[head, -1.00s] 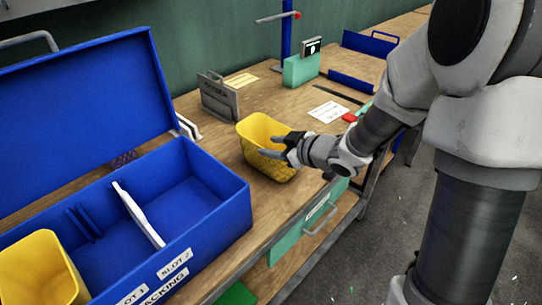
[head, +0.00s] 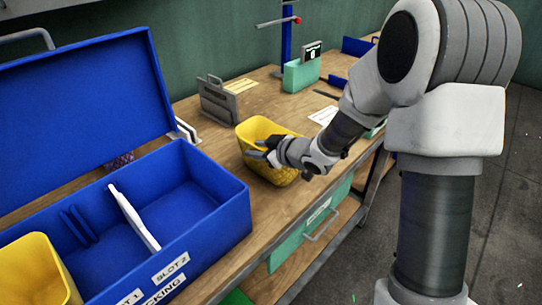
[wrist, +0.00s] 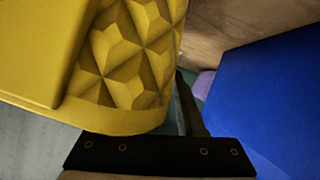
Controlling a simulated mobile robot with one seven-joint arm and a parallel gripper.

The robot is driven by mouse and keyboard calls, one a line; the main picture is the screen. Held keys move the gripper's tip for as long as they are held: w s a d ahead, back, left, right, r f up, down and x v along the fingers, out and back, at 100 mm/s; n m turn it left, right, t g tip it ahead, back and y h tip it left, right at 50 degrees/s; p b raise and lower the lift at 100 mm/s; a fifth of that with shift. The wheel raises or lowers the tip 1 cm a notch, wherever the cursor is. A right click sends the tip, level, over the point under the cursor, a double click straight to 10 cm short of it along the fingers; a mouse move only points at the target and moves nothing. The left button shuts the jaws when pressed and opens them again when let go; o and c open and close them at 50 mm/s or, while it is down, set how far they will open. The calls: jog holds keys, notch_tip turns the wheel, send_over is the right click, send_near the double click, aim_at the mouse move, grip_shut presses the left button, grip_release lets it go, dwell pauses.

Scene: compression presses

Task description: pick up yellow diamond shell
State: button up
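The yellow diamond shell (head: 280,174) is an open yellow bin standing upright on the wooden bench. In the wrist view its diamond-patterned wall (wrist: 130,50) fills the upper left, very close. My gripper (head: 256,148) is at the shell's near right side, with its fingers apart over the shell's rim and opening. In the wrist view one dark finger (wrist: 189,108) shows just right of the patterned wall; the other is hidden by the shell. I cannot tell whether the fingers touch it.
An open blue case (head: 225,211) with a white divider (head: 135,218) stands at the left, with another yellow shell (head: 35,268) in it. A grey holder (head: 219,103) stands behind the diamond shell. A teal device (head: 301,74) stands further back. The bench's front edge is close on the right.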

grip_shut()
dwell(1.2)
